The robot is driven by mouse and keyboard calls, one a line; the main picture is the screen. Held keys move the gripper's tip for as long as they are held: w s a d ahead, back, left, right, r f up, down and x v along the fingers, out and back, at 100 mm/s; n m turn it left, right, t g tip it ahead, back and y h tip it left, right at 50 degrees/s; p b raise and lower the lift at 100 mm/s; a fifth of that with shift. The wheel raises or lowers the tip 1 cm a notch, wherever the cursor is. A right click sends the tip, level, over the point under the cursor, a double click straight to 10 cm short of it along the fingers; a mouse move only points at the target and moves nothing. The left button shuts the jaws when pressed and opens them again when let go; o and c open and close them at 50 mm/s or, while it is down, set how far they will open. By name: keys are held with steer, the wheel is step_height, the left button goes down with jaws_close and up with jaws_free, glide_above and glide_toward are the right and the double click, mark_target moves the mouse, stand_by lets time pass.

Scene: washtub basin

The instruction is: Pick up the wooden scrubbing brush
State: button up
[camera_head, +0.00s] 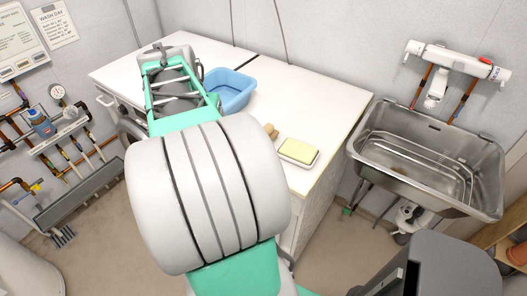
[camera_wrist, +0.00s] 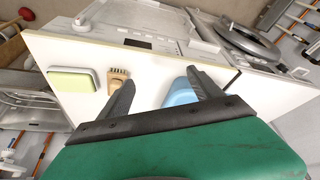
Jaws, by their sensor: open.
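The wooden scrubbing brush (camera_wrist: 117,74) lies on the white countertop, with its dark bristle end toward the top of the wrist view. In the head view only a small tan part of the brush (camera_head: 270,130) shows past my arm. My gripper (camera_wrist: 160,76) is open and empty, with its two dark fingers spread over the counter. The left finger is beside the brush and overlaps its lower right edge in the wrist view. The right finger is in front of the blue basin. I cannot tell the gripper's height above the counter.
A pale green soap bar on a white dish (camera_head: 299,151) sits close beside the brush. A blue basin (camera_head: 231,90) stands farther back on the counter (camera_head: 325,105). A steel sink (camera_head: 430,150) is at the right, under a wall tap (camera_head: 458,60).

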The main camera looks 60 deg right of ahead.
steer(key=s+d+f+m, duration=0.2)
steer(key=s+d, duration=0.1)
steer(key=d, duration=0.1)
steer(key=s+d+f+m+g+b, duration=0.1)
steer(key=s+d+f, duration=0.1)
steer(key=s+d, duration=0.1)
steer(key=s+d+f+m+g+b, duration=0.1)
steer(key=s+d+m, duration=0.1)
steer(key=s+d, duration=0.2)
steer(key=shift+d+f+m, duration=0.3)
steer(key=shift+d+f, duration=0.1)
steer(key=shift+d, duration=0.4)
steer(key=x, duration=0.4)
steer(key=p+x, duration=0.1)
steer(key=x, duration=0.2)
steer(key=shift+d, duration=0.3)
steer(key=shift+c, duration=0.2)
steer(key=c, duration=1.5)
